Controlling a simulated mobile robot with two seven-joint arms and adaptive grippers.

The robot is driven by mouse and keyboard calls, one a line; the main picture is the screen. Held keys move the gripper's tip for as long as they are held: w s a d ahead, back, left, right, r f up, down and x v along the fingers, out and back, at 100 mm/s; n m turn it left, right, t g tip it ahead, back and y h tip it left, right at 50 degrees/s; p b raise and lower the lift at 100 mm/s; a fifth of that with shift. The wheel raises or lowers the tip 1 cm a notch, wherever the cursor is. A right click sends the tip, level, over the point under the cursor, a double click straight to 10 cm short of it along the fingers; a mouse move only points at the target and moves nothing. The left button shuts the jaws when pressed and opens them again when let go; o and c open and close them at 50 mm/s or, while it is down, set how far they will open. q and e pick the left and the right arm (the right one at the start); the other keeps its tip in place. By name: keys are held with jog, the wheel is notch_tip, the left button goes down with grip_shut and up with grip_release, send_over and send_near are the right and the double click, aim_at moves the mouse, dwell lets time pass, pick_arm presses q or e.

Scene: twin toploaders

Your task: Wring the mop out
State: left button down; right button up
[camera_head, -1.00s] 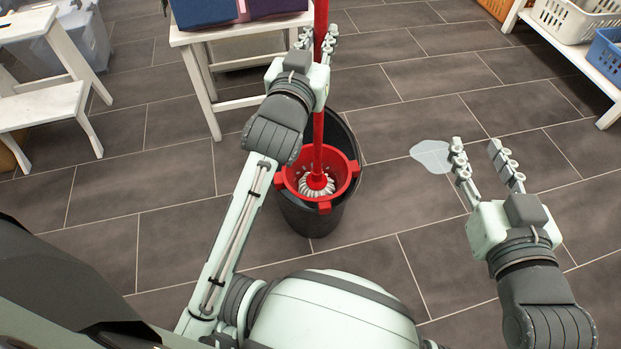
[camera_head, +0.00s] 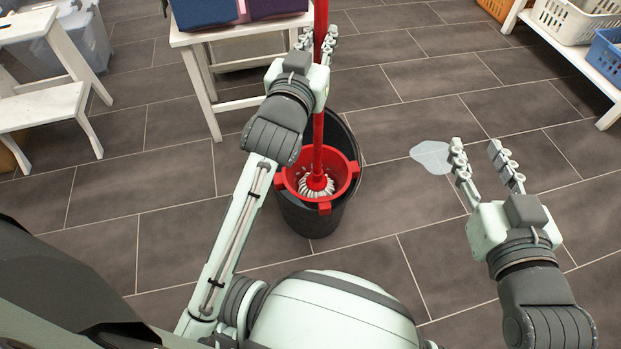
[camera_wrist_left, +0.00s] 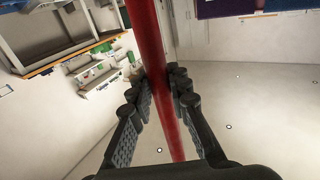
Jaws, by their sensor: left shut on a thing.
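The mop (camera_head: 318,160) has a red handle and a white stringy head. It stands nearly upright, its head down in the red wringer basket (camera_head: 345,172) of the black bucket (camera_head: 312,224). My left gripper (camera_head: 318,40) is shut on the red handle well above the bucket. In the left wrist view the handle (camera_wrist_left: 155,70) runs between the fingers of my left gripper (camera_wrist_left: 163,100). My right gripper (camera_head: 490,150) is open and empty, to the right of the bucket and apart from it. The lower part of the mop head is hidden in the basket.
A pale puddle (camera_head: 432,156) lies on the tiled floor just left of my right gripper. A white bench (camera_head: 225,105) with folded cloths (camera_head: 205,12) stands behind the bucket. White stools (camera_head: 60,100) are at the left and a shelf with baskets (camera_head: 570,20) at the upper right.

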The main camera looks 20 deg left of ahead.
pick_arm(q)
jog(key=shift+f, duration=0.45)
jog(key=shift+r+p, duration=0.55)
jog(key=shift+p, duration=0.2)
jog(key=shift+w+r+p, duration=0.1)
jog(key=shift+r+p, duration=0.5)
jog(key=shift+r, duration=0.25)
jog(key=shift+r, duration=0.3)
notch_tip(320, 180, up, 18)
jog(key=p, duration=1.1)
jog(key=shift+f, duration=0.15)
